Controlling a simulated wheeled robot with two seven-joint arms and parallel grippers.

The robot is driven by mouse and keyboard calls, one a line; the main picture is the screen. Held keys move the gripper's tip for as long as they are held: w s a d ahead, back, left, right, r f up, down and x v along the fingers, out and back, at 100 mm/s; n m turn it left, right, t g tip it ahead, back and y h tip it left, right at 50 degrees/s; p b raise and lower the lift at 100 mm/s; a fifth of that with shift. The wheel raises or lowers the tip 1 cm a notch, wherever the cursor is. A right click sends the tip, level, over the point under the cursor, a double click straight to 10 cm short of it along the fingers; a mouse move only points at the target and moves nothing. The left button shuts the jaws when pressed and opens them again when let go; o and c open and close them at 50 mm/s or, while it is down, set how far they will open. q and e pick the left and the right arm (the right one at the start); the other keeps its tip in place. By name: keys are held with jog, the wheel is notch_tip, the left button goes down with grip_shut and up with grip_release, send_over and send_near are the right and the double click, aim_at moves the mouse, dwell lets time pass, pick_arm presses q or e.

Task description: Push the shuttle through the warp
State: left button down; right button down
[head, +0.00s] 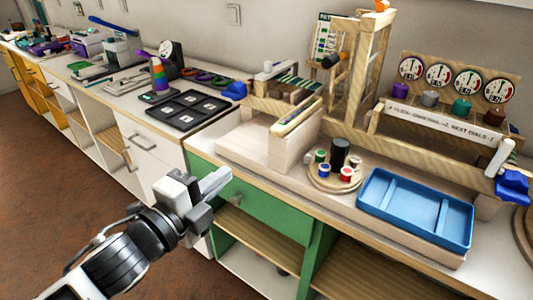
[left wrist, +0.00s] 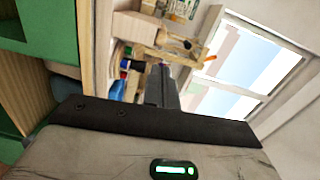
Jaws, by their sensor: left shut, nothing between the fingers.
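A small wooden loom (head: 262,104) stands on the counter, with dark green and white warp threads (head: 292,82) across it. A slim wooden piece with a coloured strip, which looks like the shuttle (head: 297,117), lies on top of a pale wooden block (head: 283,150) in front of the loom. My left gripper (head: 222,182) is shut and empty, in front of the green drawer and apart from the loom and block. Its shut fingers also show in the left wrist view (left wrist: 162,86). My right gripper is not in view.
A round wooden tray (head: 322,182) with several spools and a blue tray (head: 415,208) are right of the block. A tall wooden frame (head: 366,70) and a dial board (head: 453,82) stand behind. A black tray (head: 187,109) lies left. The green drawer front (head: 265,208) is below the counter.

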aim_at(274, 132)
pick_arm(q)
jog(key=shift+m, duration=0.4)
jog(key=x, duration=0.9)
jog(key=p+x, duration=0.1)
jog(key=x, duration=0.4)
jog(key=shift+d+r, duration=0.1)
jog(key=shift+r, duration=0.25)
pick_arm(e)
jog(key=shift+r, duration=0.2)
